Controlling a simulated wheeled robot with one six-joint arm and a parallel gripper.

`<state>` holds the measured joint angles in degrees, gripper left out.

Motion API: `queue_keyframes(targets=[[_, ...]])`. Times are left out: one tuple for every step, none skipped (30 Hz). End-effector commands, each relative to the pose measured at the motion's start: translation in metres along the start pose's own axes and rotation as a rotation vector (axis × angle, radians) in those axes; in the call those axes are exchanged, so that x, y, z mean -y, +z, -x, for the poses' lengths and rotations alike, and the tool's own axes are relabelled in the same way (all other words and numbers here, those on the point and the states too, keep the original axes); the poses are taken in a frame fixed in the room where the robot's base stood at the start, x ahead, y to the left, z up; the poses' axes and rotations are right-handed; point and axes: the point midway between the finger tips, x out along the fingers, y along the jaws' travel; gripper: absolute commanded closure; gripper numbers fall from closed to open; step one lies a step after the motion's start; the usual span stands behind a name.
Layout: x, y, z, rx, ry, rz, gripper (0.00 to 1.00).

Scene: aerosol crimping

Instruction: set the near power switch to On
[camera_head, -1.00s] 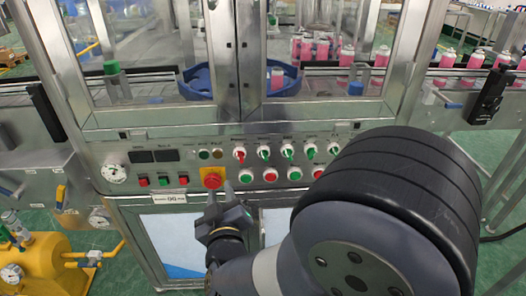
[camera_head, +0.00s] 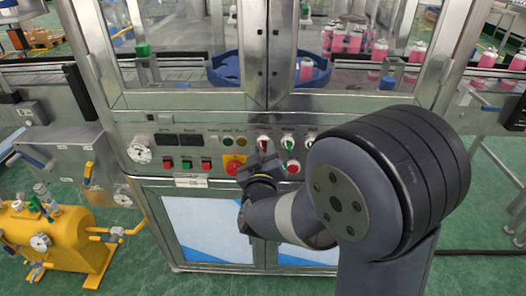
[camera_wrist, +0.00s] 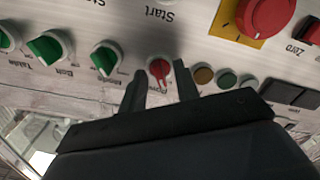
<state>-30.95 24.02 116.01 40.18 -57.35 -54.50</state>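The power switch is a red rotary knob on a white round base (camera_wrist: 159,70), with a partly covered label, "Power", beside it. It is in the upper row of the machine's control panel and also shows in the head view (camera_head: 263,144). My gripper (camera_wrist: 160,84) is open, with one finger on either side of the red knob in the wrist picture. I cannot tell whether the fingers touch it. In the head view my gripper (camera_head: 263,163) is in front of the panel, just below the knob, and my arm hides the panel's right part.
Green rotary knobs (camera_wrist: 104,58) sit close beside the red one. Small amber and green lamps (camera_wrist: 204,75) are on its other side. A big red button on a yellow plate (camera_wrist: 265,15) is near. A yellow tank (camera_head: 45,240) stands at lower left.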

Motion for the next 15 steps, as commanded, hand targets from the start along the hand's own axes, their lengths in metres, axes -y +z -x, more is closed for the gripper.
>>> queue_keyframes(targets=[[-0.0002, 0.0000, -0.0016, 0.000, 0.000, 0.000, 0.70], [-0.0002, -0.0001, -0.0020, 0.000, 0.000, 0.000, 0.70], [-0.0002, -0.0002, -0.0023, 0.000, 0.000, 0.000, 0.70], [-0.0001, -0.0002, -0.0023, 0.000, 0.000, 0.000, 0.70], [-0.0001, -0.0002, -0.0022, 0.000, 0.000, 0.000, 0.70], [-0.0001, -0.0002, -0.0021, 0.000, 0.000, 0.000, 0.70], [-0.0001, -0.0002, -0.0021, 0.000, 0.000, 0.000, 0.70], [0.0000, -0.0002, -0.0020, 0.000, 0.000, 0.000, 0.70], [0.0000, -0.0002, -0.0020, 0.000, 0.000, 0.000, 0.72], [0.0000, -0.0002, -0.0019, 0.000, 0.000, 0.000, 0.75], [0.0000, -0.0002, -0.0019, 0.000, 0.000, 0.000, 0.77], [0.0000, -0.0002, -0.0019, 0.000, 0.000, 0.000, 0.81], [0.0000, -0.0002, -0.0018, 0.000, 0.000, 0.000, 0.83], [0.0000, -0.0002, -0.0018, 0.000, 0.000, 0.000, 0.86], [0.0000, -0.0002, -0.0018, 0.000, 0.000, 0.000, 0.89]])
